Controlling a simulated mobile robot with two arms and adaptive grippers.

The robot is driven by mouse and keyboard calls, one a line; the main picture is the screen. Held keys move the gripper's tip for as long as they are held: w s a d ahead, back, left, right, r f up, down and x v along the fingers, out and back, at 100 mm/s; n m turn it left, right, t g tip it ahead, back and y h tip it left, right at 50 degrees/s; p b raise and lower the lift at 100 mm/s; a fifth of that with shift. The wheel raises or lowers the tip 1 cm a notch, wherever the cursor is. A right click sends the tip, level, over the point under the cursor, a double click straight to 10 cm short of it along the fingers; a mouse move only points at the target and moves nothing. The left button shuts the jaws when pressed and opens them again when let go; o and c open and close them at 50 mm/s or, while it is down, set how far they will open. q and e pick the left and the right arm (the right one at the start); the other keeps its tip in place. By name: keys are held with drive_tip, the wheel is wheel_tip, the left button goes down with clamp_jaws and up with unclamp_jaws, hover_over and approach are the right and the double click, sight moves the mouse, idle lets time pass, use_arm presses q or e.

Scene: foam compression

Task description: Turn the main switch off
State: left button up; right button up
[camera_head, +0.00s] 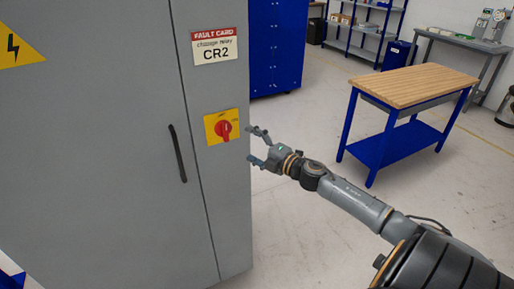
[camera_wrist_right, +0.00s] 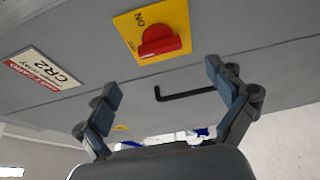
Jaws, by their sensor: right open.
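The main switch is a red rotary knob (camera_head: 223,129) on a yellow plate (camera_head: 212,140) on the grey cabinet's front, right of the door. In the right wrist view the red knob (camera_wrist_right: 158,42) sits on the yellow plate (camera_wrist_right: 178,14), beyond the fingers, with "ON" readable beside it. My right gripper (camera_head: 256,147) is open and empty, just right of the switch in the head view and apart from it. In the right wrist view the open fingers (camera_wrist_right: 168,95) spread with the knob ahead between them. My left gripper is not in view.
The grey cabinet (camera_head: 100,160) has a black door handle (camera_head: 178,153), a fault card reading CR2 (camera_head: 214,46) and a yellow warning sign (camera_head: 18,46). A wooden-topped blue workbench (camera_head: 415,84) stands at the right. Blue cabinets (camera_head: 276,45) and shelving stand behind. Floor between is clear.

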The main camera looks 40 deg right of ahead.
drive_tip(key=shift+s+d, duration=0.2)
drive_tip(key=shift+s, duration=1.1)
drive_tip(key=shift+f, duration=0.1)
